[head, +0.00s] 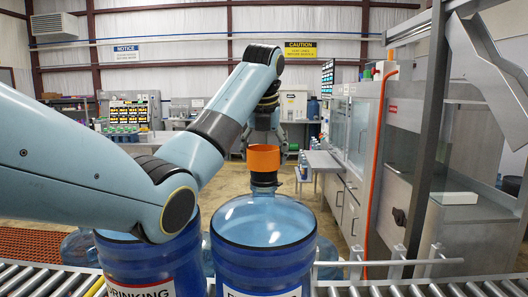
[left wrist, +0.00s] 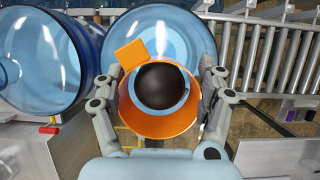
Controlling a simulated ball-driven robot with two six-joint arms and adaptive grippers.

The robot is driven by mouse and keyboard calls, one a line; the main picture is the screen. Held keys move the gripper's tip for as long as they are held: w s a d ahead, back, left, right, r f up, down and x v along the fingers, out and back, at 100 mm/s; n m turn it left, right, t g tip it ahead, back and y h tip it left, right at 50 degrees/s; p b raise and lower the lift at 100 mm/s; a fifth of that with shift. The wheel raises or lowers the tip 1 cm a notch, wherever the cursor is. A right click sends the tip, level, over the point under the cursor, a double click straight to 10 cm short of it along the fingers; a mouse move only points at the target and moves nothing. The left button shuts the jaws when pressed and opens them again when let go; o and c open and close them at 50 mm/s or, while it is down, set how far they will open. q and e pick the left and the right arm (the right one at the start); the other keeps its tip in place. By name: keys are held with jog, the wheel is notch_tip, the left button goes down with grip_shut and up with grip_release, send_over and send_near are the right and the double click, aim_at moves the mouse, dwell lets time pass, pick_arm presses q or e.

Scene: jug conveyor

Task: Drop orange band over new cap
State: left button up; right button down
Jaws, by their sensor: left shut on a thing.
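The orange band (head: 263,157) is an open, flared ring held over the neck of the front jug (head: 265,224), a clear blue water jug. My left gripper (head: 266,139) reaches down to it from above and is shut on it. In the left wrist view the two fingers grip the band (left wrist: 150,125) from both sides, and an orange tab (left wrist: 134,54) sticks out at its top. A dark round cap (left wrist: 160,84) shows inside the ring, with a light blue rim below it. Whether the band touches the cap cannot be told. My right gripper is not in view.
Another blue jug (head: 152,262) stands at the left, partly behind my left arm. A roller conveyor (head: 440,289) runs along the front. Grey machine posts (head: 425,130) and a metal cabinet (head: 350,130) stand at the right.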

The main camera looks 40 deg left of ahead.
pick_arm(q)
jog(key=shift+f, duration=0.75)
jog(key=shift+f, duration=0.3)
jog(key=shift+f, duration=0.75)
dwell(1.0)
jog(key=o, duration=0.8)
jog(key=shift+o, duration=0.2)
jog(key=shift+r, duration=0.15)
jog(key=shift+r, duration=4.4)
